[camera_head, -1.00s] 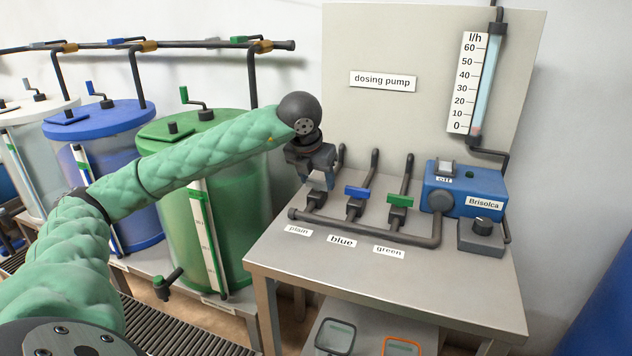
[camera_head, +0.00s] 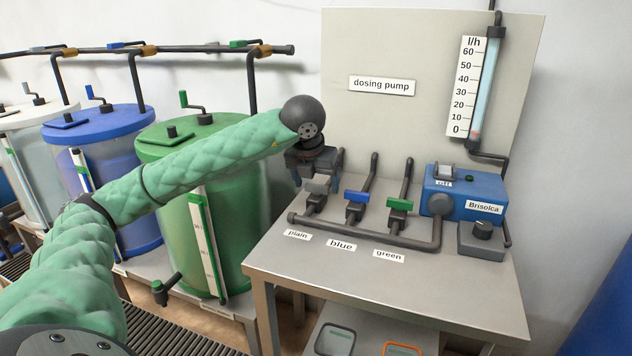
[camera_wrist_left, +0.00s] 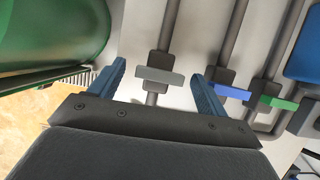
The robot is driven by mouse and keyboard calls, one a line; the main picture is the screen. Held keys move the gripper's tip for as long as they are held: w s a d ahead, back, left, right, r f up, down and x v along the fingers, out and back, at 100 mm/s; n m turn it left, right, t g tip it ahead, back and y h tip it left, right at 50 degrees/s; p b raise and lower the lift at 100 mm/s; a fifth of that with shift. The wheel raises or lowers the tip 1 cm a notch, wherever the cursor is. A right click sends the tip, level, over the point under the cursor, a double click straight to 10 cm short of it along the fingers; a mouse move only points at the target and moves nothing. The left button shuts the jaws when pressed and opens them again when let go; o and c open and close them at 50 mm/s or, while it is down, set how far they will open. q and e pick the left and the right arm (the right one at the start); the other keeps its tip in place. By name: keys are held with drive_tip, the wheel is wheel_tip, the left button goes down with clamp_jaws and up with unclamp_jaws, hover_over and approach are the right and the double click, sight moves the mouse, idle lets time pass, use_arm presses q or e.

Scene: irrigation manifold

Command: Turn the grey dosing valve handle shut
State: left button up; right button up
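The grey dosing valve handle (camera_head: 317,184) sits on the leftmost valve, above the "plain" label (camera_head: 299,235). In the left wrist view the grey handle (camera_wrist_left: 160,77) lies crosswise to its pipe, much like the blue and green handles. The gripper holds nothing. My right gripper is not in view.
The blue handle (camera_head: 357,196) and green handle (camera_head: 400,205) stand close by on the same manifold pipe (camera_head: 365,232). The blue pump (camera_head: 460,190) is to the right. A green tank (camera_head: 175,235) stands left of the table. The table's front (camera_head: 380,280) is clear.

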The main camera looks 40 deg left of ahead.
use_arm(q)
drive_tip(key=a+v, duration=0.1)
drive_tip(key=v, duration=0.6)
drive_tip(key=shift+d+r, duration=0.35)
drive_tip(key=shift+d, duration=0.2)
drive_tip(key=shift+s, duration=0.15)
